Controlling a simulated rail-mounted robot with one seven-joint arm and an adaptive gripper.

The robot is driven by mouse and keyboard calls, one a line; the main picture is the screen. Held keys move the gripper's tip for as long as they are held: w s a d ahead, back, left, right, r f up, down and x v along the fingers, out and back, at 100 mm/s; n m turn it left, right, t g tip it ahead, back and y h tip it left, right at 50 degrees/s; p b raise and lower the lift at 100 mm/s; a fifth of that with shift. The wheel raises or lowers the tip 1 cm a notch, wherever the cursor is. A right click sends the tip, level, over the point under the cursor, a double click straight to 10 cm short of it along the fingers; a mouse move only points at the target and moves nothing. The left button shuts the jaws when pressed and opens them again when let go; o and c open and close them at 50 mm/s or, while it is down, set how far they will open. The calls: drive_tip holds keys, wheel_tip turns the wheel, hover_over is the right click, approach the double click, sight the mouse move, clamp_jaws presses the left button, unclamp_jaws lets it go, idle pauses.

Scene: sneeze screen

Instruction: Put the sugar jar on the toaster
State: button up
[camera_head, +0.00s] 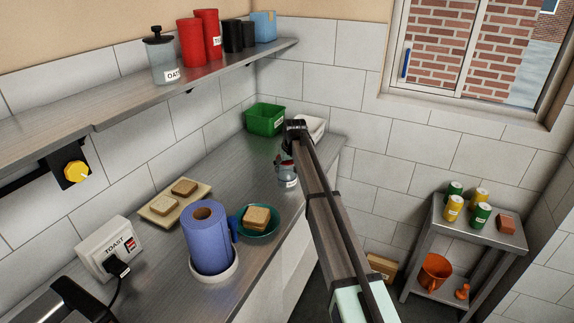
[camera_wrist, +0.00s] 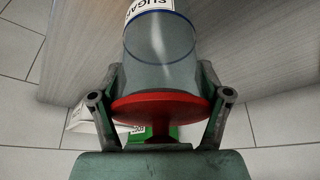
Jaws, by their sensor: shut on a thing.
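The sugar jar (camera_head: 288,177) is a clear jar with a red lid and a white label, at the far part of the counter in the head view. It also shows close up in the wrist view (camera_wrist: 160,45), where the label reads SUGAR. My gripper (camera_head: 285,160) is shut on the sugar jar, with a finger on either side near the red lid (camera_wrist: 160,106). I cannot tell whether the jar's base touches the counter. A dark and metallic appliance, probably the toaster (camera_head: 66,301), is cut off at the lower left, below the socket labelled TOAST (camera_head: 108,247).
On the counter (camera_head: 262,190) stand a blue paper roll (camera_head: 208,240), a teal bowl with bread (camera_head: 269,232), a board with bread (camera_head: 160,210) and a green bin (camera_head: 265,118). A shelf (camera_head: 130,110) with jars runs above. A black cord hangs by the socket.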

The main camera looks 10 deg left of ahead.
drive_tip(key=o, duration=1.8)
drive_tip(key=shift+f, duration=0.1)
drive_tip(key=b+v, duration=0.3)
drive_tip(key=v, duration=0.9)
